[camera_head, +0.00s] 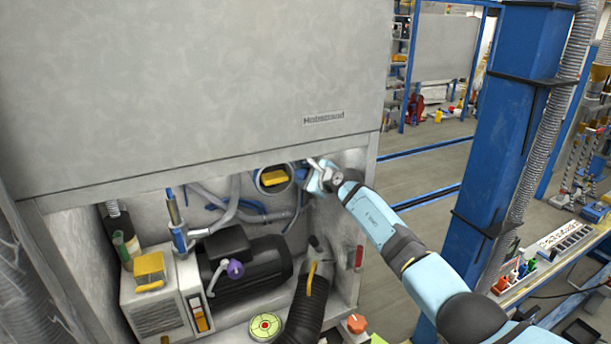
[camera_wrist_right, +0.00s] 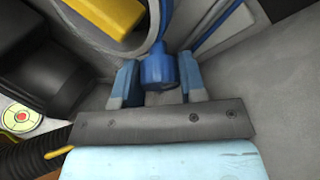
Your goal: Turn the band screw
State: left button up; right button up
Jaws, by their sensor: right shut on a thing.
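The band screw (camera_wrist_right: 158,68) is a blue round knob in the right wrist view. It sits between the two blue fingers of my right gripper (camera_wrist_right: 158,85), which is shut on it. In the head view my right gripper (camera_head: 314,178) is at the right side of the open cabinet, just below its upper panel. It is beside a round port with a yellow piece (camera_head: 273,177) in it. The screw is hard to make out there, largely hidden by the gripper. My left gripper is not in view.
Inside the cabinet are a black motor (camera_head: 245,268), a grey box (camera_head: 155,310) with a yellow part on top, and a black corrugated hose (camera_head: 308,300). The cabinet's grey upper panel (camera_head: 190,90) overhangs close above my gripper. A blue post (camera_head: 520,110) stands at right.

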jog(key=shift+r, duration=0.15)
jog(key=o, duration=0.9)
